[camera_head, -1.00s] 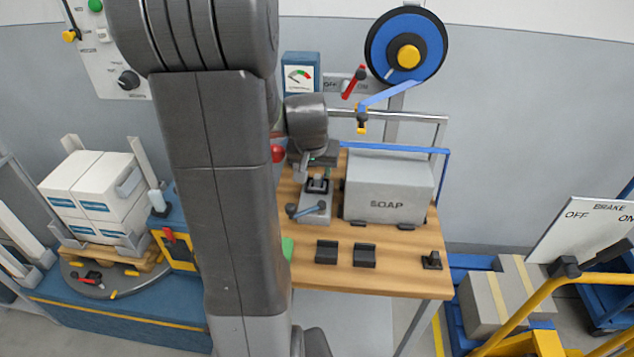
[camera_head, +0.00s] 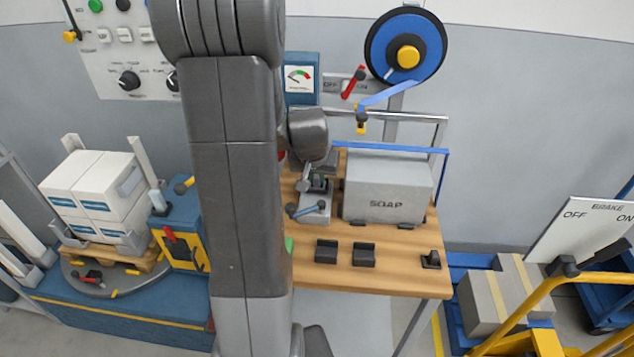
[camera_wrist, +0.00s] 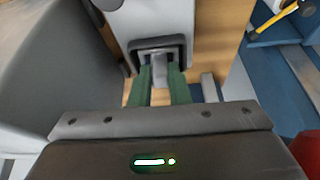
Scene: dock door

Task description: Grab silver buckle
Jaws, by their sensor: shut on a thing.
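The silver buckle (camera_wrist: 159,66) is a small grey metal piece at the mouth of a dark-rimmed slot in a grey fixture (camera_wrist: 166,22). My gripper (camera_wrist: 160,78) has its two green fingers on either side of the buckle, shut on it. The buckle cannot be made out clearly there.
A grey SOAP box (camera_head: 388,187) stands close to the right of the fixture on the bench (camera_head: 400,270). Two black blocks (camera_head: 326,251) (camera_head: 364,254) lie in front. A blue strap reel (camera_head: 425,48) hangs above. A loaded turntable (camera_head: 105,285) is at left.

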